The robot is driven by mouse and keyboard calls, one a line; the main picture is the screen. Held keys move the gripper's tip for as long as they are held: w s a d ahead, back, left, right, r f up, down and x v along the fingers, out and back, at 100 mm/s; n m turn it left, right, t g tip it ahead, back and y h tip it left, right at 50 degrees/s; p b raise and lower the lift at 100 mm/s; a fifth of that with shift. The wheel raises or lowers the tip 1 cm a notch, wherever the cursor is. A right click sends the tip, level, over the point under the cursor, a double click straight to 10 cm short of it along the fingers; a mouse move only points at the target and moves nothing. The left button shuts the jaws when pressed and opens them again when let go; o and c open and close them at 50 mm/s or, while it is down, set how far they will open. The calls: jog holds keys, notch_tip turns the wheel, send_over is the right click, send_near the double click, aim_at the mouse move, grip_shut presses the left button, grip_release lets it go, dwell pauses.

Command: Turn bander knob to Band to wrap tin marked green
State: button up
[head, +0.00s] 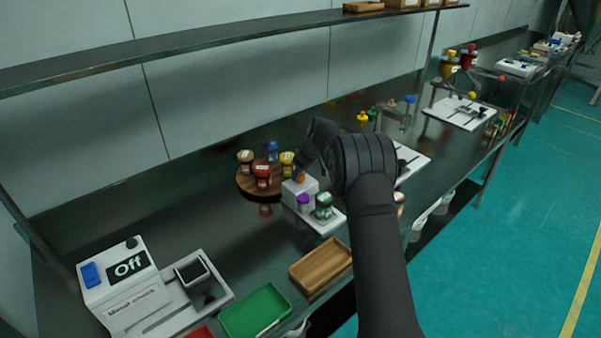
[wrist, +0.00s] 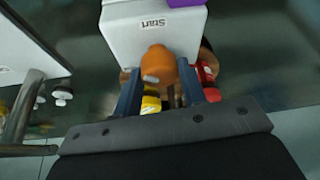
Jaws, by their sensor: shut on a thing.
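A white box (head: 300,187) with an orange knob (head: 299,178) stands mid-bench. A green-lidded tin (head: 324,206) stands on the white base in front of the box, next to a purple piece (head: 303,201). I cannot read any Band marking.
A round wooden stand (head: 246,187) holds several coloured jars behind-left of the box. Bench between is clear.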

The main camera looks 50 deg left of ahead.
jog(key=n+g, duration=0.1)
jog(key=n, duration=0.2)
jog(key=n+g+h, duration=0.1)
jog(key=n, duration=0.2)
jog(key=shift+w+a+n, duration=0.1)
jog(key=shift+w+n, duration=0.1)
jog(key=shift+n, duration=0.1)
jog(key=n+h, duration=0.1)
jog(key=n, duration=0.1)
jog(key=n+g, duration=0.1)
jog(key=n, duration=0.1)
jog(key=shift+n+h, duration=0.4)
jog(key=shift+f, duration=0.1)
jog(key=o, duration=1)
